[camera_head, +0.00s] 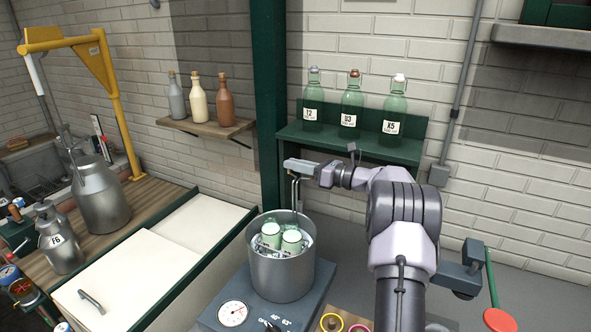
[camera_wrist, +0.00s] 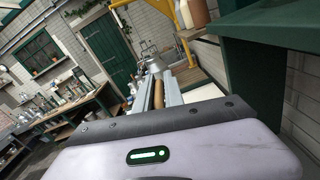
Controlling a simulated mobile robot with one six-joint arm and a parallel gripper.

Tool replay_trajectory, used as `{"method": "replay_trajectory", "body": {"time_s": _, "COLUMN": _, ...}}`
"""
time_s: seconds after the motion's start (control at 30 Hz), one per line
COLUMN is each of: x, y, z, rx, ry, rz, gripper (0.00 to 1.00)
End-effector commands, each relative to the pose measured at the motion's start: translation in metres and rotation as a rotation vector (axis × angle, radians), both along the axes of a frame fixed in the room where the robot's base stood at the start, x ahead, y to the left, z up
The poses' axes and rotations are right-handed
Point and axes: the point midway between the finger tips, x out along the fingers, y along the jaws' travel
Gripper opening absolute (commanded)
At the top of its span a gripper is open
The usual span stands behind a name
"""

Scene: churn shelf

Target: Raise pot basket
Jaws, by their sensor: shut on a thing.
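The metal pot (camera_head: 283,275) stands on a blue-grey heater base at the lower middle in the head view. Inside it, several green-white jars (camera_head: 291,238) sit in the basket, their tops around the rim's level. The basket's thin metal handle (camera_head: 295,192) rises from the pot to my gripper (camera_head: 300,165), which is above the pot. In the wrist view, my gripper (camera_wrist: 159,92) is shut on the handle's brown grip (camera_wrist: 158,95). The basket's lower part is hidden inside the pot; I cannot tell how high its bottom is.
The green shelf (camera_head: 350,145) with three labelled bottles is close behind my gripper. A green post (camera_head: 270,100) stands to its left. A milk can (camera_head: 100,195) and a yellow hoist (camera_head: 115,100) are farther left.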

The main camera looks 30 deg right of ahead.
Motion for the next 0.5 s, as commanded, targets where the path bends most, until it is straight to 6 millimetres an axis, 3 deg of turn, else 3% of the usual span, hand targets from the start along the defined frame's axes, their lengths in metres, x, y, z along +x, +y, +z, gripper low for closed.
{"method": "replay_trajectory", "body": {"time_s": 0.03, "x": 0.0, "y": 0.0, "z": 0.019, "rx": 0.001, "ry": -0.006, "rz": 0.0, "gripper": 0.0}}
{"method": "replay_trajectory", "body": {"time_s": 0.2, "x": 0.0, "y": 0.0, "z": 0.043, "rx": 0.001, "ry": -0.006, "rz": 0.0, "gripper": 0.0}}
{"method": "replay_trajectory", "body": {"time_s": 0.5, "x": 0.0, "y": 0.0, "z": 0.043, "rx": 0.002, "ry": -0.005, "rz": 0.0, "gripper": 0.0}}
